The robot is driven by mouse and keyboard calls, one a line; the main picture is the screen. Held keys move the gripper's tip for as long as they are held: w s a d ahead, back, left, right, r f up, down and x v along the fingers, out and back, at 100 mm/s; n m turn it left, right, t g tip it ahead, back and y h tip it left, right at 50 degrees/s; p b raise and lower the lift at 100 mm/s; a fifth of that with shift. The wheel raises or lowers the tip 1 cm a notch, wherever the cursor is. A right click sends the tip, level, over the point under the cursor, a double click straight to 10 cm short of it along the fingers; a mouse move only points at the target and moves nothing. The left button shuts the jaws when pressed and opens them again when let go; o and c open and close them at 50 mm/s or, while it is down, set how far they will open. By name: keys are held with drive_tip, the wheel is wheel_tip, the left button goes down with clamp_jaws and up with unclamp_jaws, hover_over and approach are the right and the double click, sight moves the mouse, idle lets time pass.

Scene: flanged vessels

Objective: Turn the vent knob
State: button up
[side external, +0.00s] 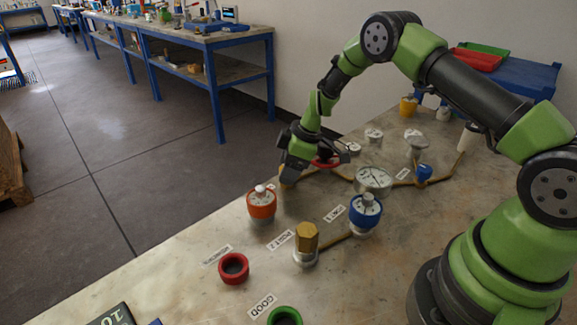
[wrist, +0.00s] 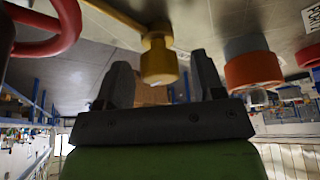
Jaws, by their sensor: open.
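A yellow knob (wrist: 158,62) on the end of a brass-coloured pipe shows in the wrist view; no readable label marks it as the vent knob. My gripper (wrist: 161,66) is open, with one finger on each side of the knob in this view. I see gaps on both sides, and cannot tell how deep the knob sits between the fingers. In the side view my gripper (side external: 289,172) is low over the bench by the pipe's end, and it mostly hides the knob.
A red handwheel (side external: 326,163) is close beside my gripper, also upper left in the wrist view (wrist: 48,45).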

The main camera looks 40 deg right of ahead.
drive_tip(key=shift+c, duration=0.3)
drive_tip(key=c, duration=0.8)
drive_tip(key=shift+c, duration=0.2)
drive_tip(key=shift+m, duration=0.3)
drive_tip(key=m+t+h, duration=0.1)
drive_tip(key=m, duration=0.2)
drive_tip(key=shift+a+r+m, duration=0.1)
drive_tip(key=shift+m, duration=0.2)
drive_tip(key=shift+m+h, duration=0.9)
drive_tip(key=shift+m, duration=1.5)
drive_tip(key=o, duration=0.9)
